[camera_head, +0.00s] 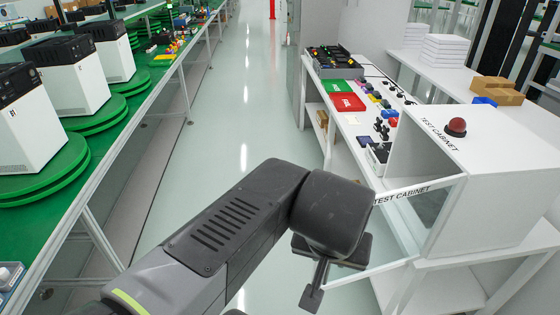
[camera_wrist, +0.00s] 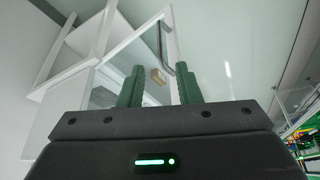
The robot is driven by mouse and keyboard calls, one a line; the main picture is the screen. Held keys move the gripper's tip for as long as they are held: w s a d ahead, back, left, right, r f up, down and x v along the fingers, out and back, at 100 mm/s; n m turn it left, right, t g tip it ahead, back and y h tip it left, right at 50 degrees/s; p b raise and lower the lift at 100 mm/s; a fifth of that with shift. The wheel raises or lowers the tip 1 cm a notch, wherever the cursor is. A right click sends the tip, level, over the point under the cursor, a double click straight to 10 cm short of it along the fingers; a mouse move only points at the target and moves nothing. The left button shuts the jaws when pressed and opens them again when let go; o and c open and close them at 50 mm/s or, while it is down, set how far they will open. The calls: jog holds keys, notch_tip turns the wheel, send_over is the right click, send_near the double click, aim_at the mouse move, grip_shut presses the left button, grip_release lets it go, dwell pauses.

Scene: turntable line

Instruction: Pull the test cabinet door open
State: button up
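The white test cabinet (camera_head: 490,210) stands at the right of the head view, with its name on the top edge. Its framed, see-through door (camera_head: 416,191) stands swung out from the near side of the opening, toward the aisle. In the wrist view, the door's frame (camera_wrist: 128,38) and dark bar handle (camera_wrist: 161,42) show ahead of the fingers. My gripper (camera_wrist: 158,75) has its green fingers apart, with the handle close beside the right finger; contact cannot be told. In the head view, my gripper (camera_head: 315,285) is partly hidden by my wrist, near the door's free edge.
A red dome (camera_head: 456,127) sits on the cabinet. A white bench (camera_head: 345,125) behind it holds bins and small parts. A green conveyor line (camera_head: 100,160) with white machines runs along the left. The aisle floor (camera_head: 245,100) between them is clear.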

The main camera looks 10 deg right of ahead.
aim_at(327, 268)
jog(key=shift+v, duration=1.05)
jog(key=shift+f, duration=0.15)
jog(key=b+x, duration=0.2)
jog(key=x, duration=1.1)
jog(key=shift+w+d+f, duration=0.1)
jog(key=shift+f, duration=0.25)
